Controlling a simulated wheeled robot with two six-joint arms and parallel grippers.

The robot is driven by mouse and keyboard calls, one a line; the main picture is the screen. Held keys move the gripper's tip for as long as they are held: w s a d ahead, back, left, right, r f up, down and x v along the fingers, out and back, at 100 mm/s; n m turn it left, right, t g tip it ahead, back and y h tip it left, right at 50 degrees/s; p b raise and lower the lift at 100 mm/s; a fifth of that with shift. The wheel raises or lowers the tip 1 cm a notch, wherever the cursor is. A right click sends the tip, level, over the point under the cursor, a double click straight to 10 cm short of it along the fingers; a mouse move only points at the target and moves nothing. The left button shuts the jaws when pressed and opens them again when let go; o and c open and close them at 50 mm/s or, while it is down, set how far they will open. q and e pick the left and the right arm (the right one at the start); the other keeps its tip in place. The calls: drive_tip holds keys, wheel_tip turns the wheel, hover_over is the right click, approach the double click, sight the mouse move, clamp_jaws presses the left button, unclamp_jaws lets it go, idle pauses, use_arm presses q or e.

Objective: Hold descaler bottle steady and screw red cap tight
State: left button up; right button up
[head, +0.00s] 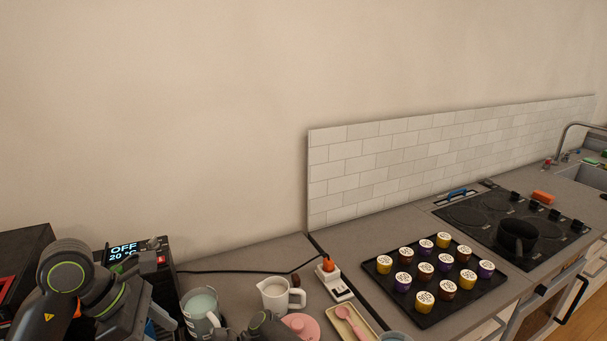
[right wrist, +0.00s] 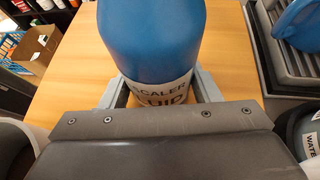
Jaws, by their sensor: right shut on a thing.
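The descaler bottle (right wrist: 152,35) is blue with a white label reading "DESCALER FLUID", partly covered. In the right wrist view it stands between the two grey fingers of my right gripper (right wrist: 160,88), which is shut on it around the label. The bottle's top is cut off by the picture edge, and no red cap shows in either view. The head view does not show the bottle or my right gripper.
The bottle is over a wooden surface (right wrist: 65,85). Grey stacked trays (right wrist: 270,50), a blue object (right wrist: 300,25) and a "WATER" container (right wrist: 307,140) are at right, a cardboard box (right wrist: 35,50) at left. The head view shows a counter with mugs, a capsule tray (head: 395,305) and a hob.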

use_arm(q)
drive_tip(key=v, duration=1.2)
drive_tip(key=shift+f, duration=0.1)
use_arm(e)
drive_tip(key=o, duration=1.2)
drive_tip(key=shift+c, duration=0.2)
drive_tip(key=v, duration=1.2)
drive_tip(key=shift+w, duration=0.1)
